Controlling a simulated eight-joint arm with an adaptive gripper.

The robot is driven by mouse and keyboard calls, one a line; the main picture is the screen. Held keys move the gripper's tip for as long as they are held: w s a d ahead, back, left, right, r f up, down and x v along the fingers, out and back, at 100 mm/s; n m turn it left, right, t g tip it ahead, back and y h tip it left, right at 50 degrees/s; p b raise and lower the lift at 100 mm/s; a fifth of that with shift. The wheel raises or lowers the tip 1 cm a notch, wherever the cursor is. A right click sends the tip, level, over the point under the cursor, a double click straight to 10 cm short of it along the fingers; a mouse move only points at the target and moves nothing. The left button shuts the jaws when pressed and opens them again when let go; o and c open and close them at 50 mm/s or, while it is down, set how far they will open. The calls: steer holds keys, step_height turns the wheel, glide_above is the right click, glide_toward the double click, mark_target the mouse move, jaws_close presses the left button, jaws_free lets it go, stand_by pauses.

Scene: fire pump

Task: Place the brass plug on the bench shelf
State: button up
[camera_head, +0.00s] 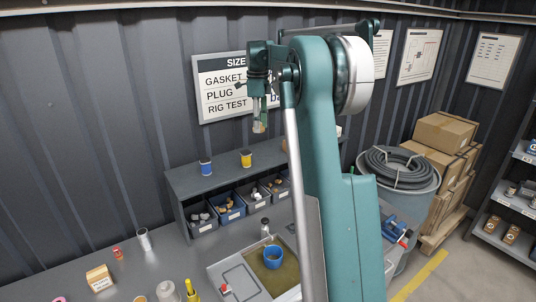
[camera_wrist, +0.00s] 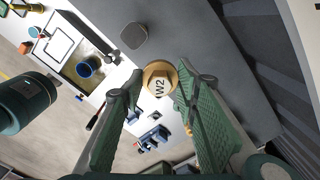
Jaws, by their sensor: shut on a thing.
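The brass plug (camera_wrist: 159,80) has a hexagonal face marked "W2" and sits between the fingertips of my gripper (camera_wrist: 160,88). My gripper is shut on it. In the head view my gripper (camera_head: 259,112) points down, high in front of the wall sign, with the plug (camera_head: 259,127) at its tips. The grey bench shelf (camera_head: 222,174) is lower down, along the wall behind the bench. The plug is held in the air, apart from the shelf. My arm hides the shelf's right part in the head view.
The shelf top between and beside the cups is clear.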

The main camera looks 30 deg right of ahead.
mark_target(262, 127)
steer(key=shift+s+d, duration=0.25)
steer(key=shift+d, duration=0.7)
steer(key=f, duration=0.3)
steer(key=shift+w+a+f, duration=0.1)
steer(key=shift+a+f, duration=0.15)
steer(key=shift+f, duration=0.75)
steer(key=shift+f, duration=3.15)
steer(key=shift+f, duration=0.1)
steer(key=shift+f+p, duration=0.3)
steer(key=shift+f, duration=1.45)
